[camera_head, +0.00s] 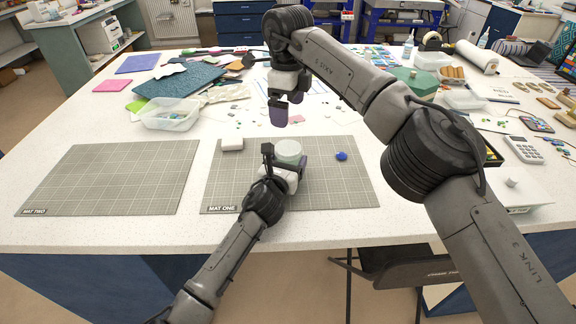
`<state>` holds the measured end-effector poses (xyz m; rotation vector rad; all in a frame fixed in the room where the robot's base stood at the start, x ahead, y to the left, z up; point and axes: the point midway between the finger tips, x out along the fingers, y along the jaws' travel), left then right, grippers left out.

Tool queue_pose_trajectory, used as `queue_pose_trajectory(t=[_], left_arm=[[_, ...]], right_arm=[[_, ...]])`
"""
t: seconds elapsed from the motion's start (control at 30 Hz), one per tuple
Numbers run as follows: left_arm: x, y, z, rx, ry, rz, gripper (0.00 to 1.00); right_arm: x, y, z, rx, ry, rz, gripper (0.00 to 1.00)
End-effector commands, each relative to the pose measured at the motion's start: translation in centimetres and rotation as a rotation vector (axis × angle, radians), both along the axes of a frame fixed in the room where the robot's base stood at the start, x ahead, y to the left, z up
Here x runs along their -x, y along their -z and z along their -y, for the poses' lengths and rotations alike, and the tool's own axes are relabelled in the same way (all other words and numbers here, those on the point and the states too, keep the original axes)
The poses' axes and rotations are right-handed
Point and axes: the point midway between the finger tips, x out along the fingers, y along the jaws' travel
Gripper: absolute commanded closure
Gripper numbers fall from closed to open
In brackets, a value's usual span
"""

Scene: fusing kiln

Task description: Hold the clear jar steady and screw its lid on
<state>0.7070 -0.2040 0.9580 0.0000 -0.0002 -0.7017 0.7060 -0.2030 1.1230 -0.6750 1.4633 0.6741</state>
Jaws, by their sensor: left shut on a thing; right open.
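The jar (290,158) stands upright on the grid mat labelled MAT ONE (345,190). Its top looks like a pale green disc; I cannot tell whether this is the lid or the jar's open mouth. My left gripper (285,168) comes in from the front and is shut on the jar, hiding its lower front. My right gripper (287,110) is open and empty, pointing down above the table behind the jar, apart from it. A small round blue object (341,156) lies on the mat right of the jar; I cannot tell what it is.
MAT TWO (110,178) is empty. A clear tub (170,114) and coloured sheets (180,80) lie at the back left. My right arm crosses over the table's right side, where many small items lie.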

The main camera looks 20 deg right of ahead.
Motion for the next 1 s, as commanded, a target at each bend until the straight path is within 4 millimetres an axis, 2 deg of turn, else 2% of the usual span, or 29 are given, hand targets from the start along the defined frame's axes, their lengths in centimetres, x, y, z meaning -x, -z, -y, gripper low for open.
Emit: queue_pose_trajectory(t=[0.13,0.43,0.47,0.73,1.0], left_arm=[[-0.01,0.06,-0.03,-0.001,-0.001,-0.001,0.92],[-0.01,0.06,-0.03,-0.001,-0.001,-0.001,0.92],[-0.01,0.06,-0.03,-0.001,-0.001,-0.001,0.25],[-0.01,0.03,-0.02,-0.001,0.000,-0.001,0.00],[0.06,-0.01,-0.12,0.000,-0.001,0.000,0.00]], right_arm=[[0.01,-0.72,0.04,-0.001,0.001,0.001,0.00],[0.02,-0.82,0.02,0.000,0.000,0.000,0.00],[0.02,-0.82,0.02,0.000,0.000,0.000,0.00],[0.02,-0.80,0.04,0.000,0.000,0.000,0.00],[0.02,-0.90,0.04,0.000,0.000,0.000,0.00]])
